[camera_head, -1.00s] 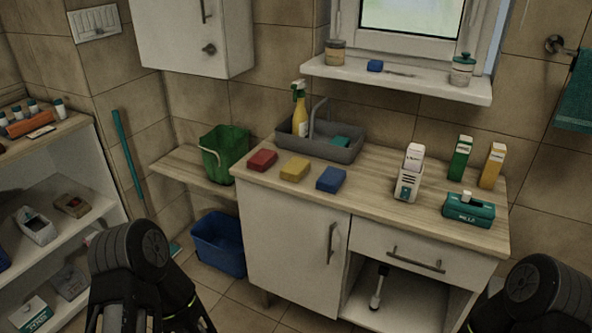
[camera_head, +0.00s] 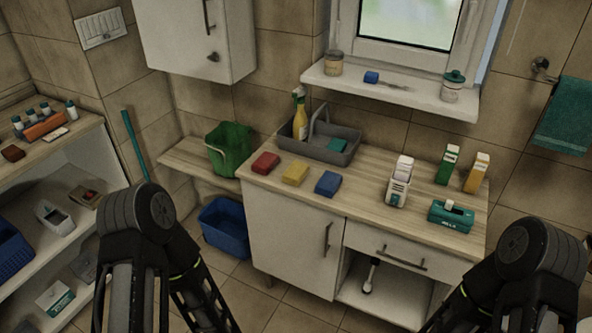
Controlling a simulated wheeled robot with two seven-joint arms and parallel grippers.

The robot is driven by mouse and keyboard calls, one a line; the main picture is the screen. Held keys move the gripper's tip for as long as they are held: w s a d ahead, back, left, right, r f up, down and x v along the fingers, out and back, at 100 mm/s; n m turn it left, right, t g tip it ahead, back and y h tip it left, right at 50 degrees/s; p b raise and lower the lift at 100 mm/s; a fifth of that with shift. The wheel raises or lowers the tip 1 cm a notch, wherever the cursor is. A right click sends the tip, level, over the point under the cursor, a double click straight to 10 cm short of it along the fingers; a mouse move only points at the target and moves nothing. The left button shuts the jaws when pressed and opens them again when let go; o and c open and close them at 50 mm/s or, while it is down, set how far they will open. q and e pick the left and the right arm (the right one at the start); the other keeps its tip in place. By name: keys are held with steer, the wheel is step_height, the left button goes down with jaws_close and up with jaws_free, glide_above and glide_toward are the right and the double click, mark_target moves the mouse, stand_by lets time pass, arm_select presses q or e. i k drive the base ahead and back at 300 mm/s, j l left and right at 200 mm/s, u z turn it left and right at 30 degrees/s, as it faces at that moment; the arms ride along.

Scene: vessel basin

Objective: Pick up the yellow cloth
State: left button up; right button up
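The yellow cloth (camera_head: 295,173) is a small folded block lying on the wooden countertop (camera_head: 365,195). It sits between a red cloth (camera_head: 265,163) on its left and a blue cloth (camera_head: 327,184) on its right, with small gaps between them. Nothing covers it. Black links of my two arms show at the lower left and lower right, well apart from the cloth. Neither gripper's fingers can be seen.
A grey caddy (camera_head: 328,152) with a yellow spray bottle (camera_head: 300,124) stands behind the cloths. A green bucket (camera_head: 229,149) is left of them. White and teal containers stand on the right. A windowsill (camera_head: 400,92) overhangs the back. The counter front before the cloths is clear.

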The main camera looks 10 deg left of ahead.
mark_target(295, 174)
steer(key=i+j, duration=0.9)
steer(key=j, duration=0.25)
steer(key=z, duration=1.3)
